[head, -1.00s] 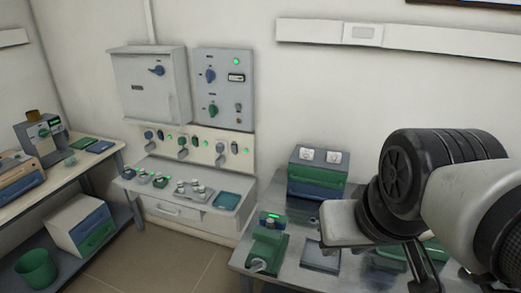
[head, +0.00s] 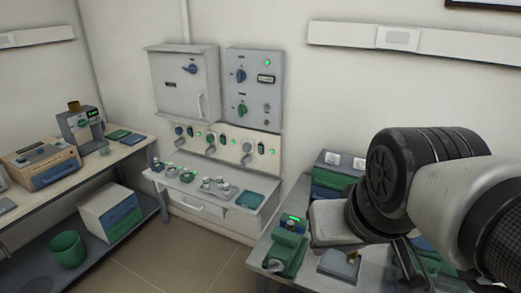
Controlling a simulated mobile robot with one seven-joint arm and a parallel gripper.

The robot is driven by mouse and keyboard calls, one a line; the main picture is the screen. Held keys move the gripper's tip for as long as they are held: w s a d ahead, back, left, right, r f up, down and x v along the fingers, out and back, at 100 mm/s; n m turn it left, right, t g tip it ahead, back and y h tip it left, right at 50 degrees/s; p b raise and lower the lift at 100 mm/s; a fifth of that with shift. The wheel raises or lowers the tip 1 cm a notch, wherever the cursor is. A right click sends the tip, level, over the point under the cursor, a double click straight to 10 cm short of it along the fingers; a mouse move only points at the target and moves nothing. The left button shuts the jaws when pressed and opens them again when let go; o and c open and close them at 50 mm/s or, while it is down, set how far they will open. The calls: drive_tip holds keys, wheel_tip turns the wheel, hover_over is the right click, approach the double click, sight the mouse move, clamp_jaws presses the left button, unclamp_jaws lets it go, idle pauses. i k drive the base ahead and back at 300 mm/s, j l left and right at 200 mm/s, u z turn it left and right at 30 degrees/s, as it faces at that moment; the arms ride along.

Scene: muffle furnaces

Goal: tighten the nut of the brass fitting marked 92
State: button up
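No marking 92 can be read in the head view, and I cannot tell which fitting is the brass one. Several small knobs or fittings (head: 205,183) stand on the grey ledge (head: 205,201) below the wall panel. A row of valve-like parts (head: 211,138) sits on the cream panel above it. My gripper (head: 412,258) hangs at the right over the grey bench, partly hidden by my own arm. Its fingertips are not clear, so I cannot tell whether it is open or shut. Nothing is visibly held in it.
A green device (head: 287,250) and a grey pad (head: 338,265) are on the right bench near my arm. A blue tray (head: 250,199) lies on the ledge. The left bench (head: 120,158) holds instruments, with a green bin (head: 67,250) below. The floor (head: 180,255) between is clear.

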sight(290, 224)
drive_tip(key=k, duration=0.55)
drive_tip(key=i+j+z, duration=0.3)
drive_tip(key=z, duration=0.15)
drive_tip(key=i+j+z, duration=0.25)
drive_tip(key=j+z, duration=0.2)
